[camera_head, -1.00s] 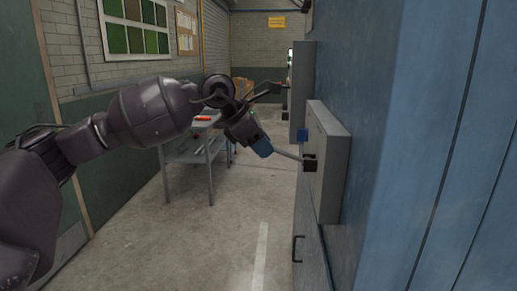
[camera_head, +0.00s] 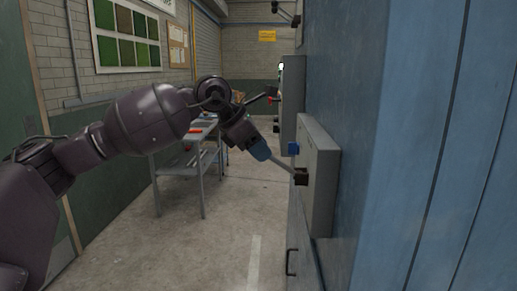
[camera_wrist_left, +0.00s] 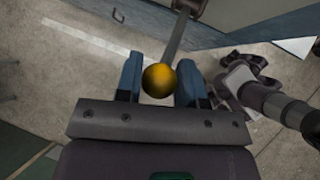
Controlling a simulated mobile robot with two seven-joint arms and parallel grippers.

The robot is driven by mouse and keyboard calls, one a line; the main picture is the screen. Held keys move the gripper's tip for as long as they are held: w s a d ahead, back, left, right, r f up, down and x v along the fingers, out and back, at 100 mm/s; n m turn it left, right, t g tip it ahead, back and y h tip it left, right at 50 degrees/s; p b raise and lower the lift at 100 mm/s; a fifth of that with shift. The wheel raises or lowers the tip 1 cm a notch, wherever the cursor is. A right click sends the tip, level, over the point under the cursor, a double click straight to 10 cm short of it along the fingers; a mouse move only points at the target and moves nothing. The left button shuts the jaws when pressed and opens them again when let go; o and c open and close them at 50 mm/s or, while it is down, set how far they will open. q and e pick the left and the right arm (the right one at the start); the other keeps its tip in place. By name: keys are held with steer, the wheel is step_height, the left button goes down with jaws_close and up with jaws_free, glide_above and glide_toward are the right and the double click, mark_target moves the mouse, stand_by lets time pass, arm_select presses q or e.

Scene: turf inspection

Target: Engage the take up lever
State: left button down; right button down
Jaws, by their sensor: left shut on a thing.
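The take up lever (camera_head: 284,167) is a thin grey rod sticking out to the left from a dark pivot on a grey box on the blue machine wall. It slopes upward toward its free end. In the left wrist view its rod (camera_wrist_left: 177,40) runs away from a yellow ball knob (camera_wrist_left: 158,80). My left gripper (camera_head: 260,152) is shut on the knob end, with its blue fingers (camera_wrist_left: 160,82) on either side of the knob. The fingers hide the knob in the head view. My right gripper is in neither view.
Another grey box (camera_head: 291,100) is farther along the wall. A black handle (camera_head: 288,262) is below. A grey table (camera_head: 180,170) stands behind my left arm. The floor between is clear.

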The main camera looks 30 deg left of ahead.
arm_select(q)
steer(key=c, duration=1)
jaws_free()
steer(key=shift+r, duration=0.2)
steer(key=shift+o, duration=1.2)
steer(key=shift+f, duration=0.15)
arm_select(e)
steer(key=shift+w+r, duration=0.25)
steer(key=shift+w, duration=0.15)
arm_select(q)
steer(key=shift+s+a+r, duration=0.15)
steer(key=shift+r, duration=0.1)
steer(key=b+v, duration=0.1)
steer(key=v, duration=0.9)
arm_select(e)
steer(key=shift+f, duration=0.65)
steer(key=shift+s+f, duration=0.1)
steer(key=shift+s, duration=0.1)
